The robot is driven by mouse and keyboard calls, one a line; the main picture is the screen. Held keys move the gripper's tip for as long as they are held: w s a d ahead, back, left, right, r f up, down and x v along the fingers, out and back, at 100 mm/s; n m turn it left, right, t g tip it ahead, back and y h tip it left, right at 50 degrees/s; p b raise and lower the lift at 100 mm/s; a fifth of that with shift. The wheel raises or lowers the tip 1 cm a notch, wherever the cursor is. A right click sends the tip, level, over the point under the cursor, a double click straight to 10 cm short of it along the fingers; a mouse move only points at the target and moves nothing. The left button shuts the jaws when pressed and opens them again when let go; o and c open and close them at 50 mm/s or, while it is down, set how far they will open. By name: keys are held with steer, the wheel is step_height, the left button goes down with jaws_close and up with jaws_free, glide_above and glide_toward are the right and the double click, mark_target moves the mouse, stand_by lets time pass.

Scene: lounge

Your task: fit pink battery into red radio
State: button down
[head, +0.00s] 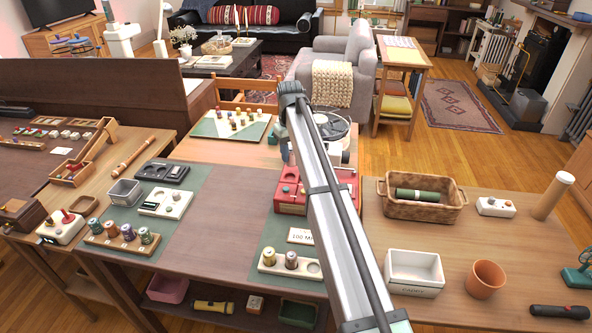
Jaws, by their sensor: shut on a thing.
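The red radio (291,199) lies on the right part of the dark table, on a green mat. My own arm crosses in front of it, so only its left part and a strip on its right show. I cannot make out a pink battery in the head view. My gripper's fingers are hidden behind my arm link, and so is anything between them. A pale wooden holder (262,263) near the front edge carries two metallic-looking cells (291,260) and has an empty round hole at its right end.
A black device (163,172), a white device (166,203), a grey bin (125,192) and a wooden rack (100,240) of several cells are on the left. A wicker basket (440,210), white box (413,268) and terracotta pot (486,279) stand on the right. Bare brown tabletop lies between the mats.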

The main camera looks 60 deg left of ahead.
steer(key=shift+w+a, duration=0.2)
steer(key=shift+a, duration=0.25)
steer(key=shift+w+a, duration=0.2)
steer(key=shift+a, duration=0.25)
steer(key=shift+f, duration=2.95)
steer(key=shift+f, duration=0.95)
steer(key=c, duration=0.7)
jaws_free()
steer(key=shift+r, duration=0.1)
steer(key=shift+r, duration=3.7)
